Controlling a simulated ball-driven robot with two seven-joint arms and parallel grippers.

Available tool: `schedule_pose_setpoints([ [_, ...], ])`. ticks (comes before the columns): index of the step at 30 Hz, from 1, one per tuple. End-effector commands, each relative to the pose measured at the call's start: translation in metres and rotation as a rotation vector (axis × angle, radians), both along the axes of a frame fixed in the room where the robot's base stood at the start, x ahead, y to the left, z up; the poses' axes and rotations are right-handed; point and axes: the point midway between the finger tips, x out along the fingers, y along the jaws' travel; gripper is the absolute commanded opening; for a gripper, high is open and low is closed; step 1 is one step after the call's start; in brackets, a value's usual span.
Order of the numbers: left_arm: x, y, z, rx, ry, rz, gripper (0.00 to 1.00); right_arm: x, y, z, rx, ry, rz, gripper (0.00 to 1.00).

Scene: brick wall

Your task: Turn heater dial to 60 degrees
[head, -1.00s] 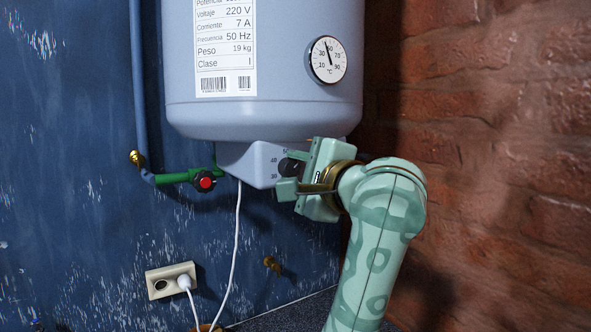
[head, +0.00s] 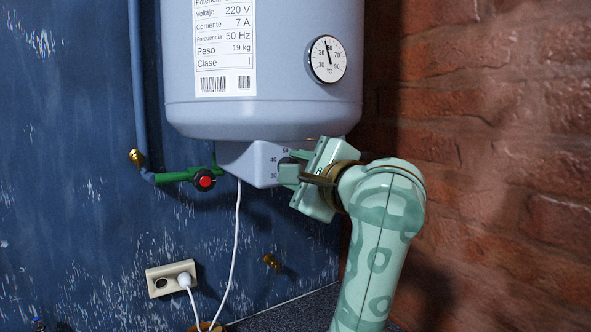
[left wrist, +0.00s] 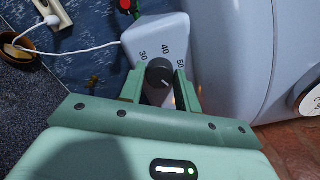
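The grey-blue heater (head: 263,112) hangs on the wall, with a control box (head: 250,163) under it marked 30, 40 and 50. In the left wrist view the dark round dial (left wrist: 159,73) sits on the box face below those numbers. Its exact setting is hard to read. My left gripper (left wrist: 159,92) has one finger on each side of the dial, with small gaps still showing. In the head view the same gripper (head: 291,165) is at the box's right side and hides the dial. My right gripper is in neither current view.
A round temperature gauge (head: 328,59) is on the heater, its needle near 50. A green pipe with a red-knobbed valve (head: 204,180) is left of the box. A white cable (head: 236,235) hangs to a wall socket (head: 171,279). A brick wall (head: 480,150) stands at right.

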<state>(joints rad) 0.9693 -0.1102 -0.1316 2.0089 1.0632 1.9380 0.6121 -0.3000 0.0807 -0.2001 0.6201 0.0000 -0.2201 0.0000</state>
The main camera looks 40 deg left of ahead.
Motion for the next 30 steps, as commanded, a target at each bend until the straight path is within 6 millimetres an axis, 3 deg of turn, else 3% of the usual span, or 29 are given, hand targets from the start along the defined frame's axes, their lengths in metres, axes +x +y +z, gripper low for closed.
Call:
schedule_pose_setpoints([
  [2,0.000,0.000,-0.001,-0.001,0.001,0.000,0.52,0.000,0.000,0.000,0.000,0.000,0.000,0.00],
  [10,0.000,-0.001,0.000,0.000,0.000,0.000,0.52,0.000,0.000,0.000,0.000,0.000,0.000,0.00],
  [14,-0.002,-0.010,-0.001,0.000,0.000,-0.002,0.52,0.000,0.000,-0.002,0.000,0.001,0.000,0.00],
  [30,-0.038,-0.134,0.000,0.003,-0.001,-0.001,0.52,-0.002,0.001,-0.014,0.001,0.004,-0.001,0.00],
])
